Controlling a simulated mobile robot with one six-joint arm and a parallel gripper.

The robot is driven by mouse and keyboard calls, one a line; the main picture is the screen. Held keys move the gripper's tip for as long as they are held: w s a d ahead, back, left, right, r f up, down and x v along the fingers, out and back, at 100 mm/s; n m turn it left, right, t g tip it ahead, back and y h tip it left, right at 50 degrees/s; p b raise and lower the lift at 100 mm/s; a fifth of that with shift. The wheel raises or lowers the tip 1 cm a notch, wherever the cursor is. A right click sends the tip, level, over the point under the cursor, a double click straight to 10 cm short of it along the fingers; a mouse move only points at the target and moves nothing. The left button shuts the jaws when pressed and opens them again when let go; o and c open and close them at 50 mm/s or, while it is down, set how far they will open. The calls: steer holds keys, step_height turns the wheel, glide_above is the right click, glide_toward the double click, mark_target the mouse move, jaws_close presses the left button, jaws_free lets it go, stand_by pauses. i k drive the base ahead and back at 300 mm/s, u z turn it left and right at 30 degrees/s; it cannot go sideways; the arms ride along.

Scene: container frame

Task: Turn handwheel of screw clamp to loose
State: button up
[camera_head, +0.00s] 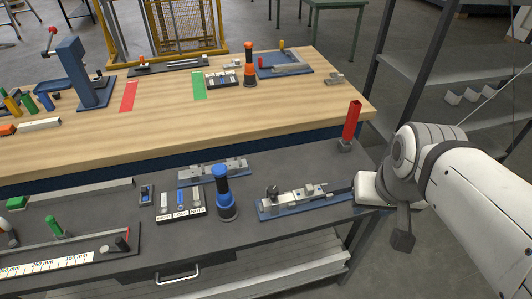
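A grey metal clamp-like fixture (292,197) lies on a blue base plate (284,210) near the right end of the dark grey bench. A small dark knob-like part (272,191) stands at its left end. I cannot tell which part is the handwheel. My gripper (340,190) reaches in from the right, with dark slim fingers close to the right end of the fixture. At this size I cannot tell whether they touch it or whether they are open or shut. A second similar metal fixture (222,167) lies farther back on the bench.
A blue-and-black cylinder tool (224,195) stands just left of the fixture, beside a labelled block (180,203). A red upright block (351,122) stands behind my gripper. A wooden table (160,125) with tools lies behind. A metal shelf (470,65) stands at right.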

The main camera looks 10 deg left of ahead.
mark_target(272, 191)
steer(key=u, duration=1.4)
steer(key=k, duration=1.2)
steer(key=z, duration=1)
steer(key=i, duration=1.05)
steer(key=z, duration=0.1)
